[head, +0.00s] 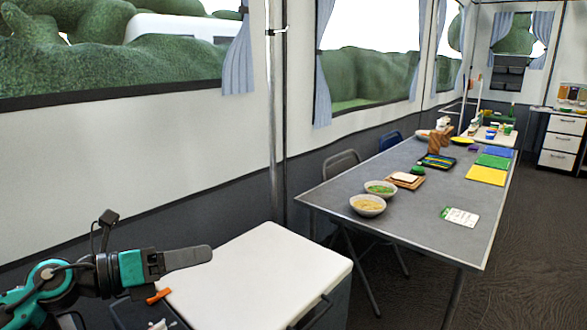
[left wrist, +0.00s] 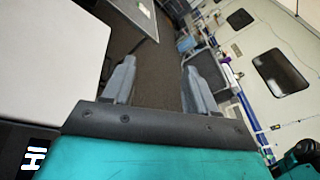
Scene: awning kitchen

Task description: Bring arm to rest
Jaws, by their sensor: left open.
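My left gripper (head: 188,258) comes in from the lower left in the head view, level with the near edge of a white-topped cabinet and apart from it. In the left wrist view its two grey fingers (left wrist: 158,80) stand wide apart with nothing between them, only dark floor beyond. The teal and black left arm is bent at the lower left of the head view. My right gripper shows in neither view.
The white cabinet top (head: 262,275) is bare beside my gripper. An orange-handled item (head: 159,296) lies below the gripper. A long grey table (head: 420,222) to the right holds bowls (head: 367,205), a notepad (head: 460,217) and coloured mats (head: 486,175). A metal pole (head: 272,110) stands behind the cabinet.

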